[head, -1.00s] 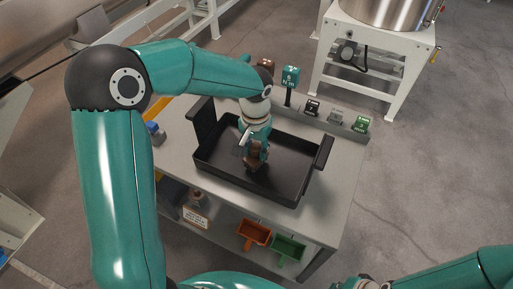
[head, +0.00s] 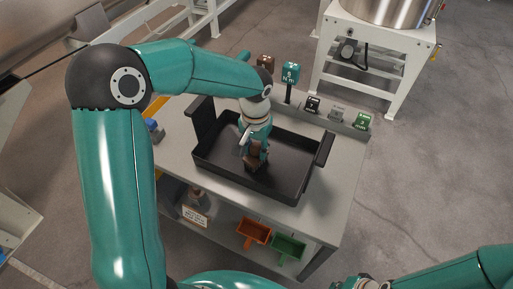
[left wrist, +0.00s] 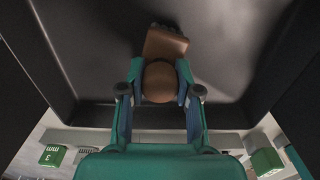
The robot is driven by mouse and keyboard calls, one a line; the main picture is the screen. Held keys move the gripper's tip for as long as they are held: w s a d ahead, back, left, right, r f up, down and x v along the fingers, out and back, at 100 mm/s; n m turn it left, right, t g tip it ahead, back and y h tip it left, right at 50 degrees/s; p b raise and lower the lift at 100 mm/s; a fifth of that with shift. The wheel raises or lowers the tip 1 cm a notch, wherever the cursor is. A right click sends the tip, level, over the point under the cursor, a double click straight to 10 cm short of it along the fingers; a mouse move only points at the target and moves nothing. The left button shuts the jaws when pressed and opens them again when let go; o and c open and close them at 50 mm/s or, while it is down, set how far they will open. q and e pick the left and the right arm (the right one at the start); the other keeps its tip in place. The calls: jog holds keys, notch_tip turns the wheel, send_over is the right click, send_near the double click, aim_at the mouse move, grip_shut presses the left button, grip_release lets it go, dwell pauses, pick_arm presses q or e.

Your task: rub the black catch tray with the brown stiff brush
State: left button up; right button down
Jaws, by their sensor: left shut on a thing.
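The black catch tray (head: 212,168) sits on the grey bench, with a raised handle at each end. My left gripper (head: 257,147) reaches down into the tray, near its middle. It is shut on the brown stiff brush (head: 255,160). In the left wrist view the brush's round brown knob (left wrist: 159,82) is between the fingers of my left gripper (left wrist: 160,90). Its brown block with dark bristles lies beyond, low over the tray floor (left wrist: 95,45). Whether the bristles touch the floor is hard to tell. My right gripper is barely in the head view, at the bottom edge, with its fingers not clear.
The grey bench (head: 336,190) has a rail at the back with black, grey and green labelled blocks (head: 362,121) and a teal block (head: 290,72) on a post. Orange (head: 254,232) and green (head: 288,247) scoops hang below the front. A white-framed tank stand (head: 378,50) stands behind.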

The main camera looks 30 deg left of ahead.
pick_arm(q)
jog(key=shift+f, duration=0.4)
jog(key=shift+r, duration=0.1)
jog(key=shift+a, duration=0.1)
jog(key=shift+s+a+r, duration=0.1)
jog(key=shift+a, duration=1.45)
jog(key=shift+a+f+b, duration=0.15)
jog(key=shift+f+b, duration=0.05)
jog(key=shift+b, duration=0.1)
jog(key=shift+d+f+b, duration=0.2)
jog(key=shift+d+b, duration=0.2)
jog(key=shift+d, duration=1.5)
jog(key=shift+s+f, duration=0.1)
